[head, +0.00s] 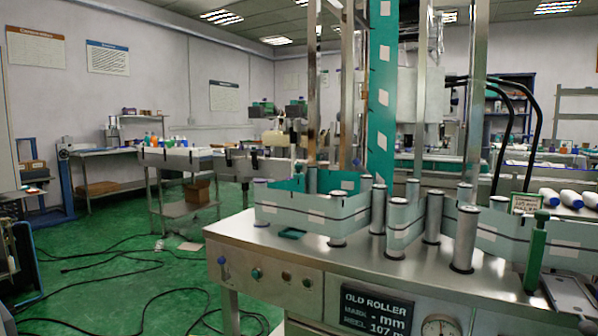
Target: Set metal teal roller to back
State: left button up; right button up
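Several upright metal rollers stand on the steel machine table (300,240). The clearest are a tall one at the front right (464,240), one behind it (433,216) and one left of centre (378,209). A pale teal web (315,216) with light patches runs around and between them. A green upright post with a knob on top (536,252) stands at the right front of the table. I cannot tell which of these is the metal teal roller. Neither of my grippers can be made out in the head view.
A display (375,308) on the table's front reads "OLD ROLLER", "MARK - mm" and "REEL 107 m". Knobs (257,274) and a dial (438,326) are also on the front. A teal strip (382,90) rises behind. Black cables (115,262) lie on the green floor.

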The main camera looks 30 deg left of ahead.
aim_at(297, 174)
jog(key=i+j+u, duration=0.1)
jog(key=j, duration=0.3)
jog(key=i+j+u, duration=0.1)
jog(key=j, duration=0.3)
jog(key=i+j, duration=0.15)
jog(key=j, duration=0.25)
jog(key=i+j+u, duration=0.15)
jog(key=j, duration=0.25)
jog(key=i+j+u, duration=0.1)
jog(key=j, duration=0.25)
jog(key=i+j+u, duration=0.1)
jog(key=i+j, duration=0.15)
jog(key=j, duration=0.1)
